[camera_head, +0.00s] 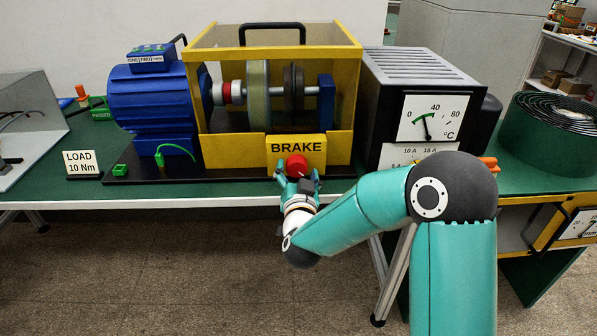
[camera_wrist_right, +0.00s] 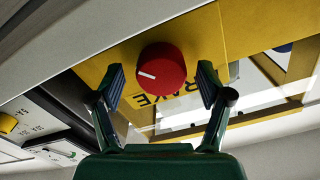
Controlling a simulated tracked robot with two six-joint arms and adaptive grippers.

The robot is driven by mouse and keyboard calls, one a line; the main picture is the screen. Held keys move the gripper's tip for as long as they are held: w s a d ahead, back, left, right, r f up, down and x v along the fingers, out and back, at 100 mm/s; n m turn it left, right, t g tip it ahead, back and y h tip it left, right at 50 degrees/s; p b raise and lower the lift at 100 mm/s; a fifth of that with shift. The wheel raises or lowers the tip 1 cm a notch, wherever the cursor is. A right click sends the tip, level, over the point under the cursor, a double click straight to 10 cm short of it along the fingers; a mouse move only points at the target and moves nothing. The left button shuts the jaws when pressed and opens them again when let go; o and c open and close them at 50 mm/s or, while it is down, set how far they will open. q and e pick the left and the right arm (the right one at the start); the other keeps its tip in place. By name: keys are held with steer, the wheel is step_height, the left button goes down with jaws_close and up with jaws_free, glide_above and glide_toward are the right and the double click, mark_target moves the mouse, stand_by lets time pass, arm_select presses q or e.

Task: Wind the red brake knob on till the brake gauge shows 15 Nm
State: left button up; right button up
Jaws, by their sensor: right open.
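The red brake knob (camera_head: 297,166) sits on the yellow front below the BRAKE sign (camera_head: 296,148). In the right wrist view the knob (camera_wrist_right: 161,68) shows a white pointer line toward the picture's left. My right gripper (camera_head: 299,184) is at the knob. Its open fingers (camera_wrist_right: 162,85) stand one on each side of the knob, with a gap to it on both sides. I cannot make out a gauge marked in Nm. My left gripper is not in view.
A blue motor (camera_head: 155,98) and the yellow guard frame (camera_head: 345,95) stand on the green bench. A grey box with a °C dial (camera_head: 428,117) stands right of the frame.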

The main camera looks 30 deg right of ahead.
steer(key=v, duration=0.7)
steer(key=shift+d+f, duration=0.1)
